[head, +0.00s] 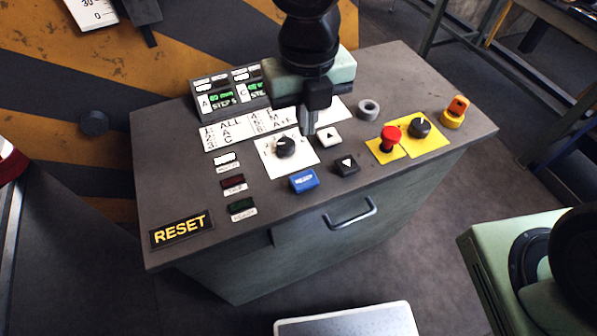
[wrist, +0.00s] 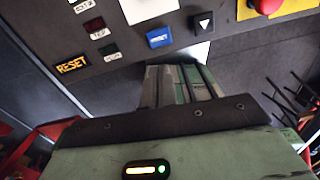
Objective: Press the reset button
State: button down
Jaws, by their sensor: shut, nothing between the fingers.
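The blue button (head: 304,181), a rectangular block with small white lettering too small to read surely, sits near the front edge of the grey console top (head: 400,80). It also shows in the wrist view (wrist: 159,37), beyond my fingertips. A black sign with yellow RESET lettering (head: 181,229) lies at the console's front left corner, and in the wrist view (wrist: 72,65). My gripper (head: 308,130) points down over the console, behind the blue button and apart from it. Its fingers are shut and empty, and show in the wrist view (wrist: 182,70).
A red mushroom button (head: 390,138) stands to the right. A drawer handle (head: 350,213) juts from the console's front.

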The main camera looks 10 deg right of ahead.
aim_at(303, 179)
jog(key=shift+w+a+n, duration=0.1)
jog(key=shift+a+n, duration=0.1)
jog(key=shift+n, duration=0.2)
jog(key=shift+f, duration=0.1)
notch_tip(303, 179, down, 14)
jog(key=shift+r+b, duration=0.1)
jog(key=shift+b, duration=0.85)
